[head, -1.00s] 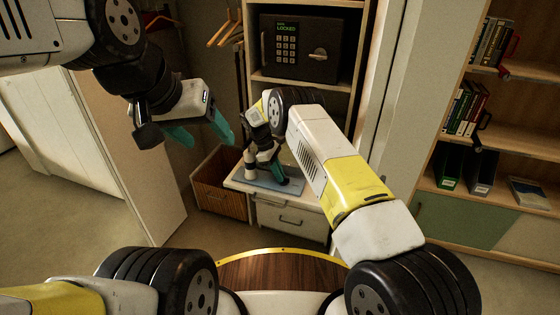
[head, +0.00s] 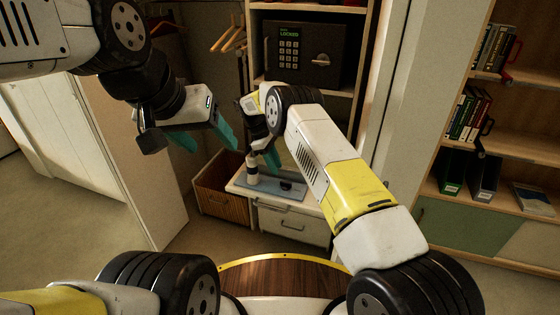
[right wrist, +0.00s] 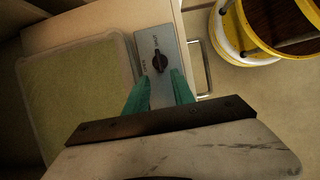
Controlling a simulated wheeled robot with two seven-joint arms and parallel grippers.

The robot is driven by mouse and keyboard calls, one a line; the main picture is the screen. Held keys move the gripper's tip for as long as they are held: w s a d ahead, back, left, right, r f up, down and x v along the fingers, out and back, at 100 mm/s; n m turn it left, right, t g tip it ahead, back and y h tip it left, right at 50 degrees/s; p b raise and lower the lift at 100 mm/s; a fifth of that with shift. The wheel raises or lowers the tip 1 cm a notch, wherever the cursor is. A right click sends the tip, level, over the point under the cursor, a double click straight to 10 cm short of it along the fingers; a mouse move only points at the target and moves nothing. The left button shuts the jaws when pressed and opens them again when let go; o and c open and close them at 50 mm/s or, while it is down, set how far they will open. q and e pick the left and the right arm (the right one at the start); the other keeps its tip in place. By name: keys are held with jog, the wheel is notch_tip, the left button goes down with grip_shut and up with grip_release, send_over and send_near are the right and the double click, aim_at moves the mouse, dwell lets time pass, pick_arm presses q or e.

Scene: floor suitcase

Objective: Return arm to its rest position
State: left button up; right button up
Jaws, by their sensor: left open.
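My left gripper (head: 207,138) is in the upper left of the head view, teal fingers spread and empty, in the air in front of the wardrobe. My right gripper (head: 264,152) hangs above a low white shelf, partly hidden behind my own arm. In the right wrist view its teal fingers (right wrist: 160,90) are apart with nothing gripped. Beyond them is a grey panel (right wrist: 169,84) with a black knob (right wrist: 160,62) and small lettering.
A black safe (head: 305,52) showing LOCKED stands on a shelf above. A wicker basket (head: 222,190) is left of the white drawer (head: 293,222). Hangers (head: 229,38) hang near my left arm. A bookcase (head: 500,195) is at right. A greenish-bottomed tray (right wrist: 75,90) lies beside the panel.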

jog(key=shift+a+r, duration=0.2)
jog(key=shift+r, duration=0.25)
jog(key=s+d+r+m+t+y, duration=0.1)
jog(key=s+d+r+m, duration=0.2)
jog(key=r, duration=0.7)
jog(key=s+d+r+m+t+y, duration=0.15)
jog(key=s+d+r, duration=0.3)
jog(key=r, duration=0.55)
jog(key=s+d+r+m+t+y, duration=0.1)
jog(key=s+d+r+m+y, duration=0.3)
jog(key=r, duration=0.6)
jog(key=s+d+r+m+t, duration=0.1)
jog(key=s+d+r, duration=0.2)
jog(key=s, duration=0.4)
jog(key=s+d+r+m+t, duration=0.1)
jog(key=s+d+r, duration=0.2)
jog(key=s, duration=0.4)
jog(key=s+d+f+m+t, duration=0.1)
jog(key=s+f+m+t, duration=0.1)
jog(key=s, duration=1)
jog(key=shift+f+m, duration=0.4)
jog(key=shift+m, duration=0.25)
